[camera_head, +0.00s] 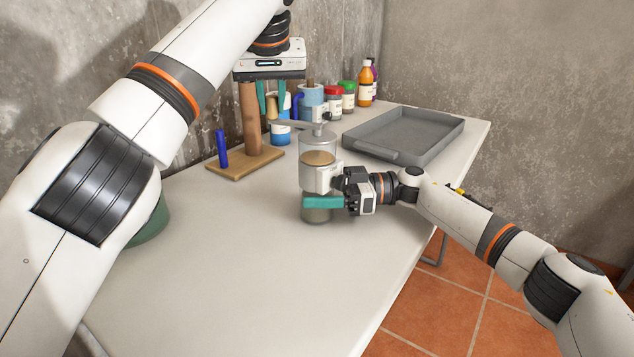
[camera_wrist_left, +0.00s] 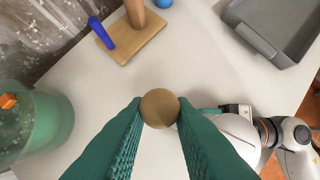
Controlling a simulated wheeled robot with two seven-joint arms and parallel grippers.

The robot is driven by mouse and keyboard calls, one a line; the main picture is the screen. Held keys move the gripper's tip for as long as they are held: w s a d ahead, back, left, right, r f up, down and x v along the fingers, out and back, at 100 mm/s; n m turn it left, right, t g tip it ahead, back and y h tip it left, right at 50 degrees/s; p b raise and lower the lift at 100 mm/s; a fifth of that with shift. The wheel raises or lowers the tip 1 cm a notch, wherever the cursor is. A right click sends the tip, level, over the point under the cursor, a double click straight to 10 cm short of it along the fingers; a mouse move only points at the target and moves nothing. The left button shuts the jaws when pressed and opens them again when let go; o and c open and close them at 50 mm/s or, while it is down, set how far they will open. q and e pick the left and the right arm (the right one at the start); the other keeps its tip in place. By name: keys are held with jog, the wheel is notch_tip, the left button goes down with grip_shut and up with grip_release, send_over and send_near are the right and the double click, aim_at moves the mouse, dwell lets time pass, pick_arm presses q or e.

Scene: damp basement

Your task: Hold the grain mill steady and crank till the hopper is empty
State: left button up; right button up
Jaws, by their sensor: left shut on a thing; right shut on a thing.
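The grain mill (camera_head: 318,178) stands upright on the white table, with a clear hopper, a grey lid and a crank arm (camera_head: 297,126) on top pointing left. Tan grain (camera_head: 318,158) shows in the hopper. My left gripper (camera_head: 272,110) is above and left of the mill, its teal fingers shut on the round wooden crank knob (camera_wrist_left: 159,108). My right gripper (camera_head: 323,202) reaches in from the right and is shut around the mill's lower body.
A grey tray (camera_head: 440,150) lies at the back right. A wooden board (camera_head: 240,173) with a brown post and blue peg stands behind left. Mugs, jars and bottles (camera_head: 366,85) line the wall. A green container (camera_wrist_left: 60,122) is at the left. The table's front is clear.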

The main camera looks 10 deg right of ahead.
pick_arm(q)
jog(key=shift+s+a, duration=0.15)
jog(key=shift+s, duration=0.95)
jog(key=shift+s+a, duration=0.1)
jog(key=shift+s, duration=0.95)
jog(key=shift+s+d, duration=0.25)
jog(key=shift+s, duration=0.8)
jog(key=shift+s+d, duration=0.2)
jog(key=shift+s, duration=0.8)
jog(key=shift+d, duration=0.1)
jog(key=shift+s+d, duration=0.6)
jog(key=shift+s, duration=0.2)
jog(key=shift+s+d, duration=0.6)
jog(key=shift+s, duration=0.2)
jog(key=shift+d, duration=0.1)
jog(key=shift+s+d, duration=0.25)
jog(key=shift+d, duration=0.35)
jog(key=shift+s+d, duration=0.25)
jog(key=shift+d, duration=0.4)
jog(key=shift+s+d, duration=0.25)
jog(key=shift+d, duration=0.35)
